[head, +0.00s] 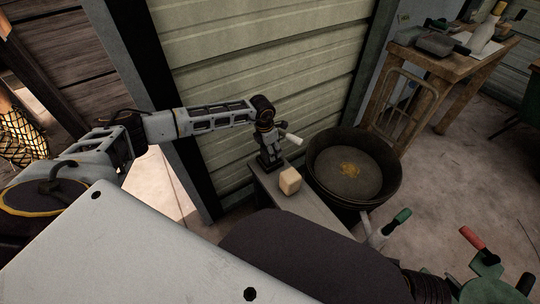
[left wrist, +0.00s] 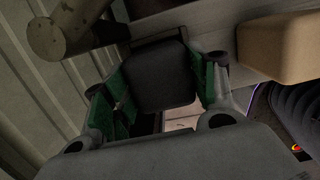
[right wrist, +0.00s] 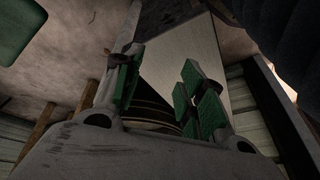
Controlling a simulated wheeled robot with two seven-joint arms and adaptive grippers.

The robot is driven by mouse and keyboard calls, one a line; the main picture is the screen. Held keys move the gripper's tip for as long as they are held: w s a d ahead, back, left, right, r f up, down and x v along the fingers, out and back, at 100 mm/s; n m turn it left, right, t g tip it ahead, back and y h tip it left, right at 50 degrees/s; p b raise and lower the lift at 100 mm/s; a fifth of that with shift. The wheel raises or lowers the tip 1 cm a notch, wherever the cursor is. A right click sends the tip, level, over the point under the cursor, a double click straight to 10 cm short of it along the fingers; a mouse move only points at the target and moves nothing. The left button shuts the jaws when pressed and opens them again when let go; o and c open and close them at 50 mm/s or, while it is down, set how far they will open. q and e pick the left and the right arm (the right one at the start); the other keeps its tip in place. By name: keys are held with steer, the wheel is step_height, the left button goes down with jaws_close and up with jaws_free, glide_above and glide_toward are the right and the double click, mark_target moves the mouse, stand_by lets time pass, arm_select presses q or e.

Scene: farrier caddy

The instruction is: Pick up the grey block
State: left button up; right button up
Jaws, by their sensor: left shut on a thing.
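The grey block (left wrist: 163,75) is dark and sits between the green-padded fingers of my left gripper (left wrist: 162,85) in the left wrist view. The left gripper is shut on it. In the head view this gripper (head: 268,150) points down at the bench's far end, and the block is mostly hidden there. I cannot tell whether the block touches the bench. My right gripper (right wrist: 160,70) is open and empty in the right wrist view, its green pads apart.
A tan block (head: 290,181) stands on the narrow grey bench (head: 318,212), close beside the left gripper; it also shows in the left wrist view (left wrist: 285,48). A pale cylinder (head: 291,139) is behind it. A large dark pan (head: 385,150) stands right. The corrugated wall (head: 240,60) is close behind.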

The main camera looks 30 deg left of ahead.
steer(key=shift+s, duration=0.15)
arm_select(q)
steer(key=shift+r, duration=0.75)
step_height(320, 180, up, 17)
steer(key=p, duration=0.4)
steer(key=shift+f, duration=0.2)
arm_select(e)
step_height(320, 180, down, 6)
steer(key=d+g, duration=0.1)
steer(key=shift+s+g+h, duration=0.2)
steer(key=shift+g+h, duration=0.1)
steer(key=shift+h, duration=0.1)
steer(key=shift+d+r, duration=0.1)
